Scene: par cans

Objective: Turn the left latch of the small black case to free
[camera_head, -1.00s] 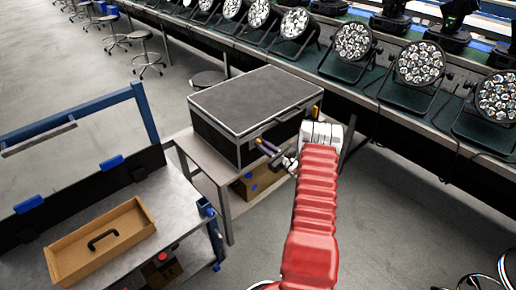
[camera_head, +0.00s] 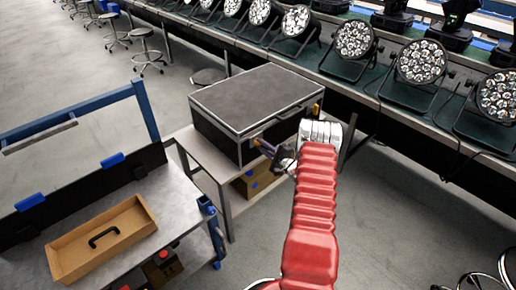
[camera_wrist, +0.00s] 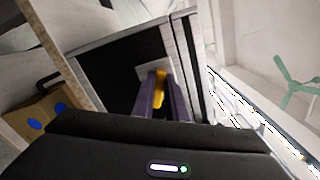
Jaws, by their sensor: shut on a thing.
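The small black case (camera_head: 250,98) with a silver-edged lid stands on a small table in the head view. Its front also shows in the wrist view (camera_wrist: 108,72). A yellow latch (camera_wrist: 160,88) on the case front sits between the purple fingers of my gripper (camera_wrist: 161,92). The gripper is shut on this latch, which is the left one in the head view, where my gripper (camera_head: 262,146) reaches the front face. The right latch (camera_head: 316,109) is a yellow piece near the case's right corner. The fingers hide part of the held latch.
The case's small table (camera_head: 226,190) has a cardboard box (camera_head: 250,186) on its lower shelf. A workbench with a wooden tray (camera_head: 75,254) is at the left. A long bench with several par cans (camera_head: 421,62) runs behind.

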